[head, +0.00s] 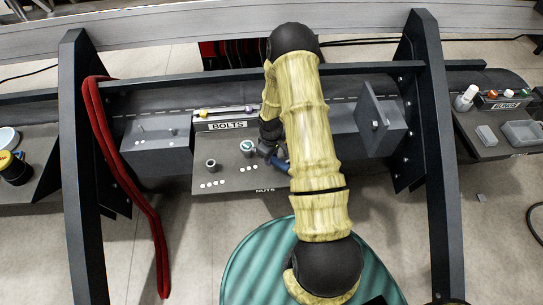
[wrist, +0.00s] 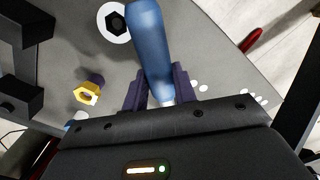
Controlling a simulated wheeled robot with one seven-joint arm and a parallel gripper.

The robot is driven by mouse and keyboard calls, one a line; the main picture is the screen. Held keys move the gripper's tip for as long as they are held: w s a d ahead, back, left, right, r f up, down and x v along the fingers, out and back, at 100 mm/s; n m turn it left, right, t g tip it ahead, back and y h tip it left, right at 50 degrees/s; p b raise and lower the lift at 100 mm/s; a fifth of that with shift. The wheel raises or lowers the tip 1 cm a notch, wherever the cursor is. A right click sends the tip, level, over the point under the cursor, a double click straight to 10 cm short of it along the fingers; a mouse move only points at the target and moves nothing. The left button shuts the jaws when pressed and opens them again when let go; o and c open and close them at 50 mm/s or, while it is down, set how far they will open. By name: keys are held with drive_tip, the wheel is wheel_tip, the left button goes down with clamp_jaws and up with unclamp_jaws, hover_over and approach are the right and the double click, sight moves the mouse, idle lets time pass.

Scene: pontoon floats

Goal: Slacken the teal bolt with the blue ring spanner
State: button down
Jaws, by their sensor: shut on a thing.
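The teal bolt (head: 247,145) shows as a small teal top on a pale round post on the dark panel, just left of my gripper (head: 268,150) in the head view. The blue ring spanner (head: 281,163) shows partly beside my arm. In the wrist view its blue handle (wrist: 150,45) runs up between the fingers of my gripper (wrist: 160,92), which is shut on it. The spanner's ring end is out of the wrist frame, and I cannot tell whether it touches the bolt. I cannot make out the teal bolt in the wrist view.
A second post (head: 211,164) stands left of the teal bolt. A BOLTS rack (head: 226,125) lies behind. Grey boxes (head: 157,145) flank the panel, with dark upright frames (head: 83,180) outside. A red hose (head: 120,170) hangs at left. The wrist view shows a yellow hex piece (wrist: 87,94).

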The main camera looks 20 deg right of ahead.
drive_tip(key=shift+r, duration=0.1)
drive_tip(key=shift+r+p, duration=1.75)
drive_tip(key=shift+r, duration=0.6)
drive_tip(key=shift+a, duration=0.1)
drive_tip(key=a+r+m, duration=0.2)
drive_tip(key=a+m, duration=0.4)
drive_tip(key=a, duration=0.3)
drive_tip(key=shift+s+r, duration=0.15)
drive_tip(key=shift+s, duration=0.3)
